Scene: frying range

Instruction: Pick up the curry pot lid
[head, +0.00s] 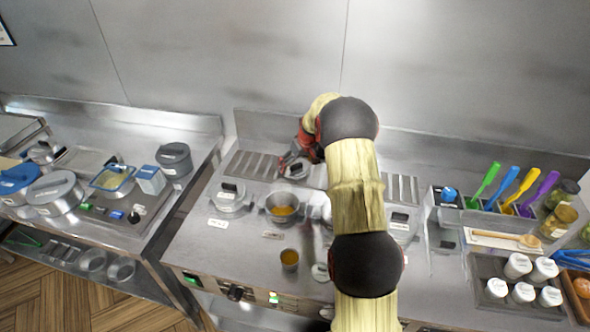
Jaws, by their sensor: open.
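An open metal pot (283,208) with orange-brown contents sits in the range top, left of my arm. A round grey lid with a dark handle (296,170) lies just behind it, on the slatted strip at the back. I cannot read any label that names it as the curry pot lid. My gripper (290,160), red and dark, is open and reaches down at this lid from behind. Its fingertips are small and partly merge with the lid, so I cannot tell whether they touch it.
Lidded pots stand at left (229,197) and right (402,222) of my arm. A cup of orange liquid (290,259) is at the front. Colored spatulas (509,190), jars (559,221) and white shakers (518,265) are at right. My arm hides the middle.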

